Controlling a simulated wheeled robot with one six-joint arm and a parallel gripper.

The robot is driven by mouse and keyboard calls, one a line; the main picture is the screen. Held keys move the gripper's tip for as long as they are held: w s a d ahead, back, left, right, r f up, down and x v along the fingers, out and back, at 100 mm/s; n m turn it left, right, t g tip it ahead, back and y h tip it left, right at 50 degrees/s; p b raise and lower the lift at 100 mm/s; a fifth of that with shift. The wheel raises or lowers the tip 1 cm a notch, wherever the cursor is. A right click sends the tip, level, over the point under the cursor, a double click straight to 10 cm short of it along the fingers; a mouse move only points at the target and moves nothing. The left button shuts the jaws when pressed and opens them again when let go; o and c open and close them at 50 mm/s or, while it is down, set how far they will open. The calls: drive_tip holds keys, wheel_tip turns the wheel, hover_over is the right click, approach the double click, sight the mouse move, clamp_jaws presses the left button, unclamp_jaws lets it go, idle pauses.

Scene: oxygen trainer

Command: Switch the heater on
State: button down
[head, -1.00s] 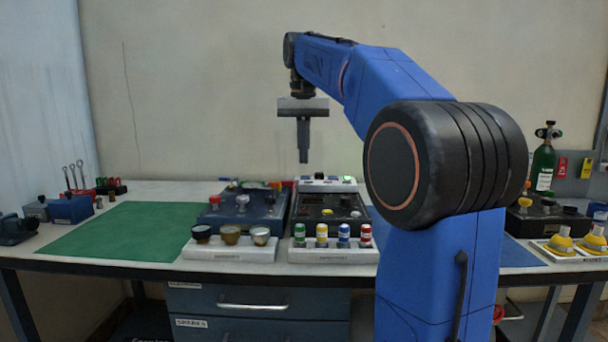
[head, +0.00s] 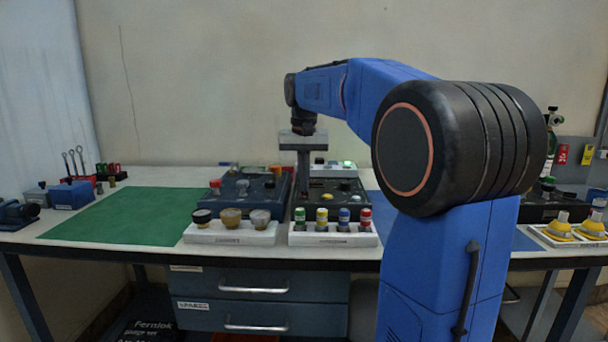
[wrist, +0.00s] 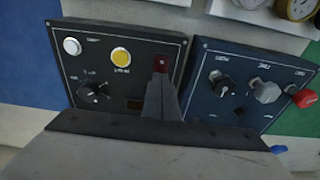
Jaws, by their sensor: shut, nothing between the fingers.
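A black control panel (head: 345,187) stands on the bench and also shows at left in the wrist view (wrist: 120,85). On it are a white button (wrist: 72,46), a yellow button (wrist: 121,56), a black dial knob (wrist: 94,91) and a small red switch (wrist: 160,64). The labels are too small to read, so I cannot tell which control is the heater's. My gripper (head: 304,198) points down over the left side of this panel, shut and empty. In the wrist view its fingertips (wrist: 161,79) appear at the red switch and partly cover it; contact cannot be told.
A blue panel (wrist: 240,85) with knobs and a red handle stands close beside the black one. Racks of caps (head: 232,233) and coloured bottles (head: 333,237) stand in front. The green mat (head: 125,215) is clear.

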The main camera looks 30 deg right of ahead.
drive_tip(key=shift+f, duration=0.1)
drive_tip(key=shift+f, duration=0.15)
idle(0.3)
drive_tip(key=shift+s+a, duration=0.4)
drive_tip(key=shift+s, duration=0.2)
drive_tip(key=shift+r, duration=0.25)
wheel_tip(320, 180, up, 14)
drive_tip(key=s, duration=0.1)
drive_tip(key=shift+s+a+f, duration=0.15)
drive_tip(key=shift+s+a, duration=0.05)
drive_tip(key=shift+a, duration=0.25)
